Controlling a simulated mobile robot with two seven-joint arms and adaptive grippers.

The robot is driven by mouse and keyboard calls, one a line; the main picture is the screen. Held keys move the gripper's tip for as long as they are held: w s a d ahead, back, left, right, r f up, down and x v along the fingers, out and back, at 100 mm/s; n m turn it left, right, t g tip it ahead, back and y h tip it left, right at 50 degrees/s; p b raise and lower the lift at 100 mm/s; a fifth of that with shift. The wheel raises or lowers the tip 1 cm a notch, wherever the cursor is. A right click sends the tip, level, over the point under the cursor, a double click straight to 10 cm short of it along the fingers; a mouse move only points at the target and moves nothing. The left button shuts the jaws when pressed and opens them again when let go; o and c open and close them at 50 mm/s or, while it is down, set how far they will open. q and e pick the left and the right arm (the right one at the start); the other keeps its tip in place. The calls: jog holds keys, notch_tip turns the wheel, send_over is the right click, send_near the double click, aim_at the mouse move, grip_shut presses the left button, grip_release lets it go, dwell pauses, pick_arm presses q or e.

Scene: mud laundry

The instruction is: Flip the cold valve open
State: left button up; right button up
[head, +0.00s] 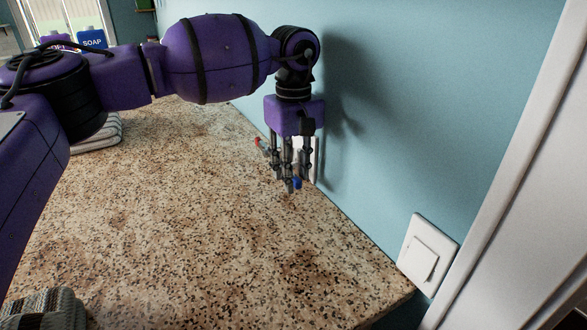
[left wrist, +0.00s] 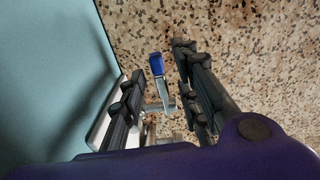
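The cold valve's blue handle (head: 297,183) shows low on the wall, partly hidden behind my left gripper's fingers. In the left wrist view the blue handle (left wrist: 156,64) sits on a metal stem (left wrist: 160,98) and appears between the two sides of my fingers. My left gripper (head: 287,182) points down close to the wall above the counter. In the left wrist view its fingers (left wrist: 161,60) stand apart with a gap around the handle. I cannot tell whether a finger touches it. My right gripper is not in view.
A red valve handle (head: 259,144) is just left of the fingers. A white plate (head: 317,158) is on the blue wall behind them. The speckled counter (head: 180,230) is mostly clear. A white switch (head: 427,256) is on the wall at right.

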pick_arm(q)
jog(key=shift+c, duration=0.5)
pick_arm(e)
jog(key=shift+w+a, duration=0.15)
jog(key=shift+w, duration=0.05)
pick_arm(q)
grip_shut()
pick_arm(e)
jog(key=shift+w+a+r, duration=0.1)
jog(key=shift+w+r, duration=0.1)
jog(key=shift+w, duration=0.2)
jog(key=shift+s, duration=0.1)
